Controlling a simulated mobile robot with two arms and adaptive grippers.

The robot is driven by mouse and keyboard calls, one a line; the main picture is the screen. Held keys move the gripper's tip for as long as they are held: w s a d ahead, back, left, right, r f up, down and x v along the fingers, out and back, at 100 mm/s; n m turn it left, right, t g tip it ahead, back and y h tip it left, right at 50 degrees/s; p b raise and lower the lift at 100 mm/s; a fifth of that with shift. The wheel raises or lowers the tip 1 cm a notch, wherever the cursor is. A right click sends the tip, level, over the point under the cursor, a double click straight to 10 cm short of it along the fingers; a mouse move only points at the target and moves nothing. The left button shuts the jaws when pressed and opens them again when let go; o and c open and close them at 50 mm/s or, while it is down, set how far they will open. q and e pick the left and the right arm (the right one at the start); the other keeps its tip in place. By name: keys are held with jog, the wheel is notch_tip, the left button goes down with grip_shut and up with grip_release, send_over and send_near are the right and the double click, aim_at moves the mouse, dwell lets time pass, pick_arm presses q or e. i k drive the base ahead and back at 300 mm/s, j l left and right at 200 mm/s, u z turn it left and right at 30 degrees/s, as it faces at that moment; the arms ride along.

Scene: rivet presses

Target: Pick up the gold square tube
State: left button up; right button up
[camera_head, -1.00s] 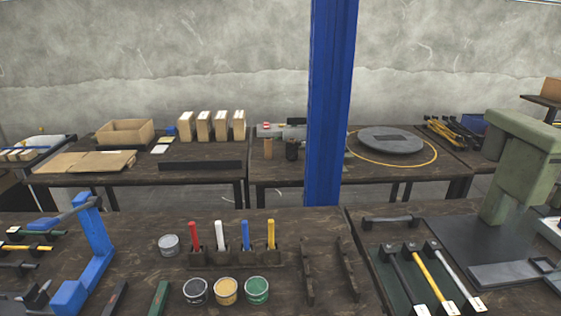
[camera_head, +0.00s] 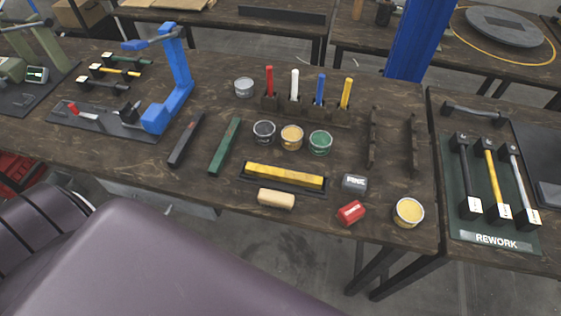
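A gold square tube (camera_head: 285,175) lies lengthwise in a shallow dark tray (camera_head: 242,180) near the front edge of the dark wooden bench. It is slightly tilted in the picture and fully visible. A green square bar (camera_head: 224,146) and a dark bar (camera_head: 186,139) lie to its left. Neither of my grippers is in view.
A blue press (camera_head: 172,85) stands left; a blue post (camera_head: 416,40) rises behind.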

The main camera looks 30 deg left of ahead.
aim_at(290, 176)
jog(key=z, duration=3.15)
jog(key=u, duration=0.5)
jog(key=k+u, duration=0.1)
jog(key=u, duration=1.4)
jog(key=k+j+u, duration=0.1)
jog(key=u, duration=0.85)
jog(key=j+u, duration=0.15)
jog(key=u, duration=0.35)
jog(key=k, duration=0.2)
